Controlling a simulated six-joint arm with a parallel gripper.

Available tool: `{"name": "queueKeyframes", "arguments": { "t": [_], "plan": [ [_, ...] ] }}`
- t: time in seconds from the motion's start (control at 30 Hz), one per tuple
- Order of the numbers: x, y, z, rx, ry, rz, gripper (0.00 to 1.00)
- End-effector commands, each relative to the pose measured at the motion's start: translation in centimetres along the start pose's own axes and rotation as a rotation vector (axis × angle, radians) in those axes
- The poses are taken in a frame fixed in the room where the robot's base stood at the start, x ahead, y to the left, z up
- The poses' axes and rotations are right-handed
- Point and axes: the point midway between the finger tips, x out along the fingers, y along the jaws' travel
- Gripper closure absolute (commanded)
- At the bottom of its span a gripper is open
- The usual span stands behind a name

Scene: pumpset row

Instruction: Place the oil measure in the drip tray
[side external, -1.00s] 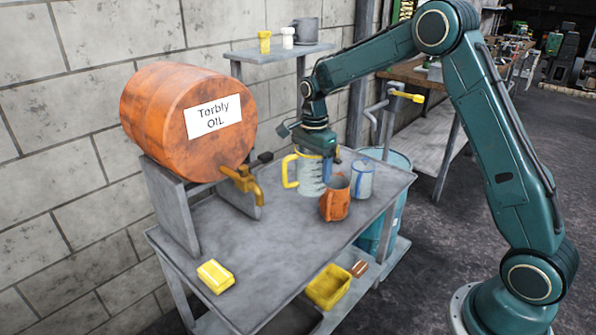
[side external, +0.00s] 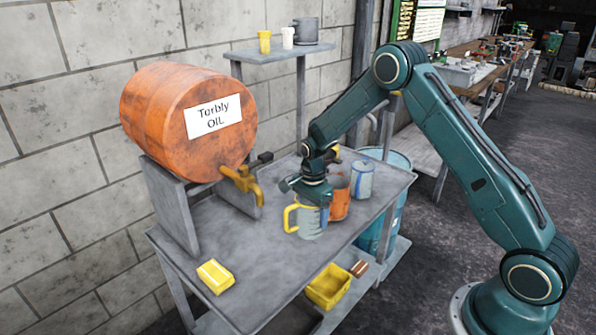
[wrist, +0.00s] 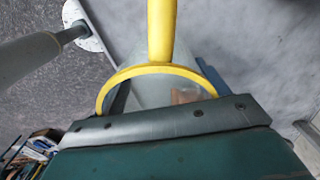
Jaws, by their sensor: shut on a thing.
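The oil measure, a clear jug with a yellow handle (side external: 308,223), is held upright by my gripper (side external: 314,195) over the front-middle of the grey bench top. I cannot tell whether its base touches the bench. In the wrist view its yellow handle (wrist: 161,35) and yellow rim show ahead of the gripper, whose fingertips are hidden. A dark, shallow tray-like shape (side external: 292,320) shows low at the bottom edge, partly cut off. It may be the drip tray, but I cannot tell.
An orange mug (side external: 340,203) and a blue-white can (side external: 363,180) stand behind the jug. The orange oil drum (side external: 160,110) with its brass tap (side external: 243,183) is at left. A yellow block (side external: 215,276) lies on the bench; a yellow bin (side external: 328,287) is below its front edge.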

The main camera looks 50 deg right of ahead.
Motion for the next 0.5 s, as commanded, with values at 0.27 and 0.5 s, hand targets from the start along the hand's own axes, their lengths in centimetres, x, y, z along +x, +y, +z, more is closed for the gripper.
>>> {"name": "queueKeyframes", "arguments": {
  "t": [0.27, 0.5],
  "plan": [
    [0.8, -0.1, 0.0, 0.000, 0.000, -0.002, 0.50],
    [2.4, 0.0, 0.0, 0.000, 0.000, 0.000, 0.50]
  ]
}}
